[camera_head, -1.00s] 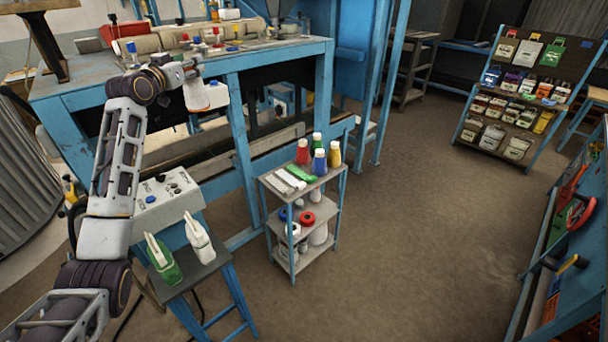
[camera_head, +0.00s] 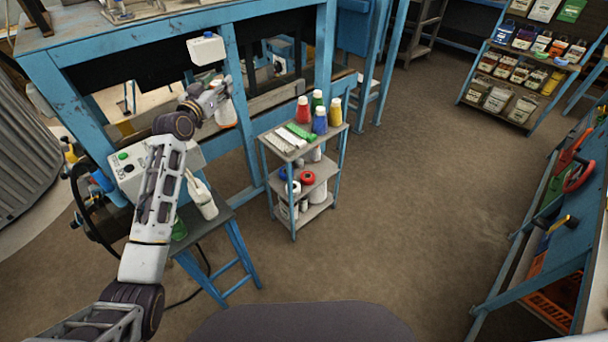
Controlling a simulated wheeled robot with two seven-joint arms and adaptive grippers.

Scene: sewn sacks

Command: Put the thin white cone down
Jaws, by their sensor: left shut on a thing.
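My left gripper (camera_head: 217,94) reaches in from the left and is shut on the thin white cone (camera_head: 227,113). The cone is small in view, with an orange tint at its lower end, and is partly covered by the fingers. It hangs in the air in front of the blue bench frame, to the left of and above the small shelf cart (camera_head: 271,142). My right gripper is not in view.

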